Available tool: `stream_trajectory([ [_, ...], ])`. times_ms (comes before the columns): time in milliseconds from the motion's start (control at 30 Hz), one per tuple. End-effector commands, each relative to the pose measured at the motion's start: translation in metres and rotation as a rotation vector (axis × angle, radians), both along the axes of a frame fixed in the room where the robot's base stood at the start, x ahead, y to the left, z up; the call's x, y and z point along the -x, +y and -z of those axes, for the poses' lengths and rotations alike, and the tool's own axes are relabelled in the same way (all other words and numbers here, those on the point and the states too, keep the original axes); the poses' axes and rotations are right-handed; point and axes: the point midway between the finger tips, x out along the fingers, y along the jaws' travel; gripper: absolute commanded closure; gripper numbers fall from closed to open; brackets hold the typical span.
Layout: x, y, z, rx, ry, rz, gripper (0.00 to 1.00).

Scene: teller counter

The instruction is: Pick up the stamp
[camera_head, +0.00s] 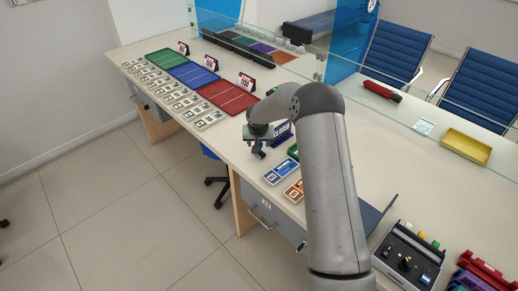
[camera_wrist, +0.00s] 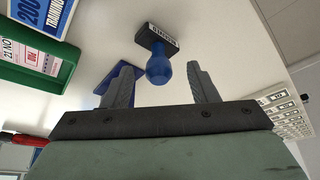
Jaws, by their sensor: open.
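In the wrist view a stamp with a rounded blue handle (camera_wrist: 158,68) and a black base with a white printed label stands on the pale counter, its handle toward my camera. My gripper (camera_wrist: 160,88) is open and empty, with one finger on each side of the view and the stamp beyond the fingertips, roughly between them. In the head view my gripper (camera_head: 259,152) hangs low over the counter near its front edge, pointing down. I cannot make out the stamp there; my arm and gripper may hide it.
A blue sign (camera_head: 282,133) stands close behind my gripper. A green-framed tray (camera_wrist: 40,68) is at the wrist view's left. Blue (camera_head: 279,172) and orange cards lie right of my gripper; a red mat (camera_head: 228,95) and white cards lie left. A black device (camera_head: 408,255) stands nearer.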

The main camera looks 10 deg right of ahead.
Motion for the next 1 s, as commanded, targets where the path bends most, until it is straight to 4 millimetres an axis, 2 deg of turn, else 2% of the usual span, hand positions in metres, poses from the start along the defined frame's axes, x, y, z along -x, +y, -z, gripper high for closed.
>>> stream_trajectory([
  [200, -0.012, -0.004, 0.026, 0.0, 0.004, 0.001, 0.47],
  [500, -0.015, -0.005, 0.033, -0.001, 0.001, 0.001, 0.47],
  [533, -0.015, -0.005, 0.033, -0.001, 0.001, 0.001, 0.49],
  [700, -0.015, -0.005, 0.033, -0.001, 0.001, 0.001, 0.96],
  [1000, -0.015, -0.005, 0.032, -0.001, 0.001, 0.001, 0.96],
])
